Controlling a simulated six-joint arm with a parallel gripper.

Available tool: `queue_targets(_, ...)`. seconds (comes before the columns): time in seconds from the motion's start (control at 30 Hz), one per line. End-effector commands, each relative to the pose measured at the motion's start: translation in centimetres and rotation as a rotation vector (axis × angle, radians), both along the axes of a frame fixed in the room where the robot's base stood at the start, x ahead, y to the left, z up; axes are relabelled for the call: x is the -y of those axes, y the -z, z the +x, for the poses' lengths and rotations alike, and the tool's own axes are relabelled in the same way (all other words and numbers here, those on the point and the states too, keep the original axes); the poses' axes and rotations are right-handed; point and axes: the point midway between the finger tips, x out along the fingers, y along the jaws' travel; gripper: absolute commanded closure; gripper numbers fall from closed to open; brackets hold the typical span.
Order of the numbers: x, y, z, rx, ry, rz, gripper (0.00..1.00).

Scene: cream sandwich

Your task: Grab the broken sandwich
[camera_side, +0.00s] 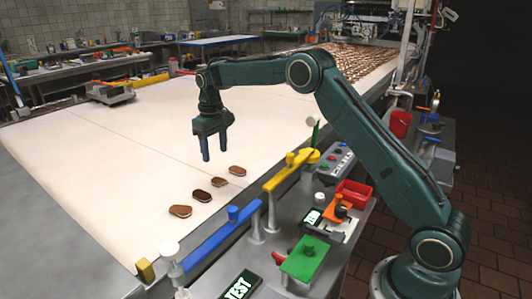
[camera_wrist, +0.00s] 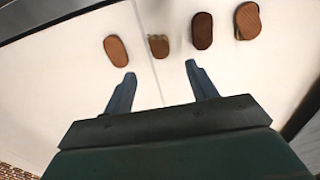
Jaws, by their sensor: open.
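Several brown cookie sandwiches lie in a row on the white belt. In the wrist view, the second from the left (camera_wrist: 158,45) is smaller, with a ragged, pale upper edge, and looks like the broken sandwich; in the side view it seems to be the one second from the far end (camera_side: 218,182). My gripper (camera_side: 215,156) is open and empty, pointing down above the belt, behind the row. In the wrist view my fingertips (camera_wrist: 160,70) frame the space just below the broken sandwich, not touching it.
A whole sandwich (camera_wrist: 116,50) lies left of the broken one and a darker one (camera_wrist: 202,30) lies right. Another (camera_wrist: 246,20) is at the far right. A blue rail (camera_side: 222,238) and yellow rail (camera_side: 290,172) line the near edge.

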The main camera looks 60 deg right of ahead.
Motion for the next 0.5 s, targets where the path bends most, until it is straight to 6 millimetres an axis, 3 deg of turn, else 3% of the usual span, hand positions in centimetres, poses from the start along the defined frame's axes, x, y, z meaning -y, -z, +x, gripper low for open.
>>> queue_targets(0.2, 0.0, 3.2, -0.1, -0.003, 0.0, 0.0, 0.43)
queue_targets(0.5, 0.0, 4.5, 0.0, -0.001, 0.0, 0.0, 0.43)
